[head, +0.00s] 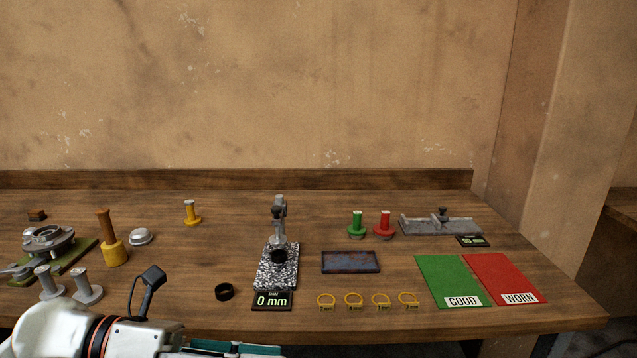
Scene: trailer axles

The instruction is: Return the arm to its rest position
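My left arm (60,333) comes in at the bottom left, low in front of the bench's front edge. Its gripper (235,349) points right along the bottom border and is mostly cut off, so its fingers cannot be judged. Nothing held shows in the visible part. My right arm and gripper are out of view.
The wooden bench (330,208) carries a granite gauge stand (277,265) reading 0 mm, a black ring (224,292), a rusty tray (350,262), several yellow clips (353,300), a green GOOD mat (448,278) and a red WORN mat (503,275). A hub fixture (48,240) stands left.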

